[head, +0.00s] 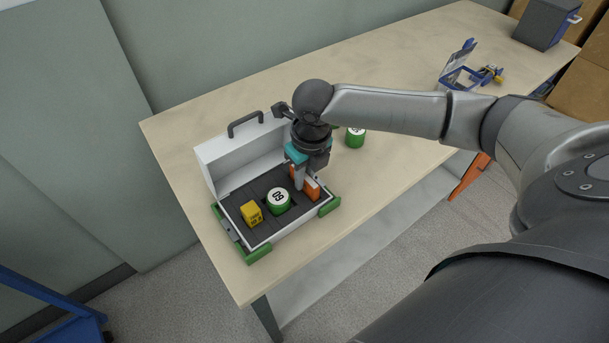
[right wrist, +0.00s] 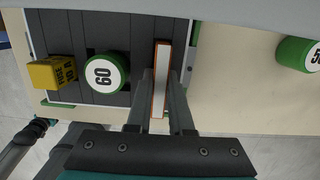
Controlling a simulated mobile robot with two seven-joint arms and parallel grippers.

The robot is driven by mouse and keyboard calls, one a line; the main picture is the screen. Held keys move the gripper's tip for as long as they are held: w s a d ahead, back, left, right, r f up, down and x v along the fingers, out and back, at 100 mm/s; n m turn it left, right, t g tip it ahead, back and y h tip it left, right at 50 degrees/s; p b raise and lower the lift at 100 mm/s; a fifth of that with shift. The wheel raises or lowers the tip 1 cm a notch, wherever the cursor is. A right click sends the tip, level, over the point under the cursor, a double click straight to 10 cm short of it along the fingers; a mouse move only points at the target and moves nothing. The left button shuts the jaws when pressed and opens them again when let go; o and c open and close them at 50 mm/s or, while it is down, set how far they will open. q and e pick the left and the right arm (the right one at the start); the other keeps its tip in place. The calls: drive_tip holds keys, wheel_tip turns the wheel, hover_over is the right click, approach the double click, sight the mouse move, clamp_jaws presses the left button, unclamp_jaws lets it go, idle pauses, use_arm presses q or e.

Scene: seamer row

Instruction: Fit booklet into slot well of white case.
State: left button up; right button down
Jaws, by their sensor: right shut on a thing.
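The white case (head: 207,159) stands open on the table, its lid raised at the back and its inside lined with dark foam. My right gripper (head: 304,184) is shut on the orange and white booklet (head: 311,191), at the right end of the case. In the right wrist view the booklet (right wrist: 160,82) stands edge-on between the fingers (right wrist: 162,105), over the dark foam. I cannot tell how deep it sits in the slot well. A green and white cylinder marked 60 (head: 279,200) and a yellow fuse box (head: 251,213) sit in the case. My left gripper is not in view.
Green holders (head: 330,207) sit at the case's corners. Another green cylinder (head: 356,138) stands on the table (head: 400,112) behind my right arm. A blue stand (head: 459,73) and a dark box (head: 545,22) are at the far right. The table's front edge is close to the case.

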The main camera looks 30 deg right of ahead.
sight(309, 179)
drive_tip(key=shift+s+f, duration=0.1)
drive_tip(key=shift+f, duration=0.2)
drive_tip(key=c, duration=1)
unclamp_jaws()
drive_tip(key=shift+s+f, duration=0.1)
drive_tip(key=shift+c, duration=0.2)
drive_tip(key=shift+o, duration=1.1)
drive_tip(key=shift+r, duration=0.2)
wheel_tip(309, 179, up, 12)
drive_tip(key=s+p, duration=0.1)
drive_tip(key=p, duration=0.1)
drive_tip(key=shift+r+p, duration=0.25)
drive_tip(key=shift+p, duration=0.1)
